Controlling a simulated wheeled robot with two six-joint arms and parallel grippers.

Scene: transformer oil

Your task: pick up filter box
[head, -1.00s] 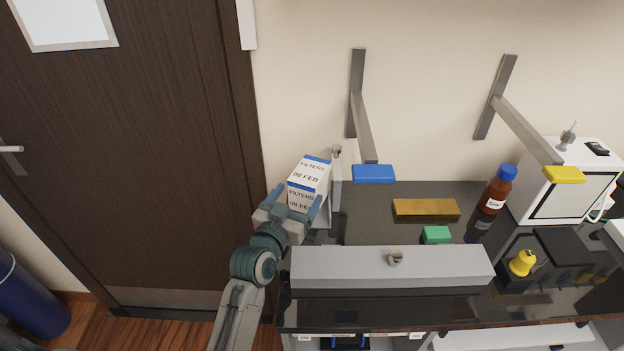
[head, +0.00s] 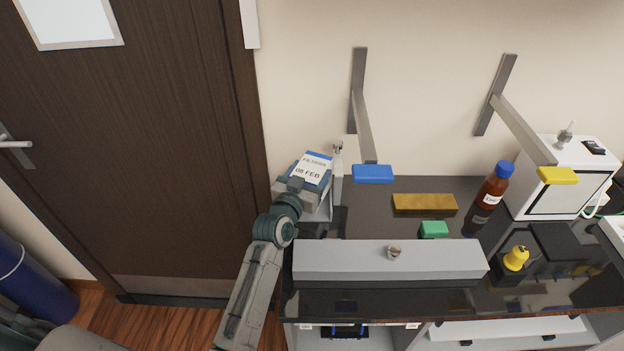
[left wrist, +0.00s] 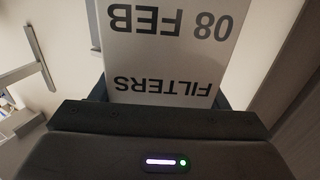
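The filter box (head: 312,168) is white and blue, with "FILTERS" and "08 FEB" printed on it. It is at the left end of the bench, by the wall, and its front is hidden by my left gripper (head: 305,183). In the left wrist view the printed face of the box (left wrist: 168,55) fills the space in front of the palm. The fingers lie along both sides of the box, close to it; whether they press on it I cannot tell. What supports the box from below is hidden. My right gripper is not in view.
A grey upright plate (head: 337,180) stands just right of the box. A long grey bar (head: 430,262) lies along the bench front. Blue (head: 372,174) and yellow (head: 557,175) blocks cap wall brackets. A brown bottle (head: 492,187) stands farther right.

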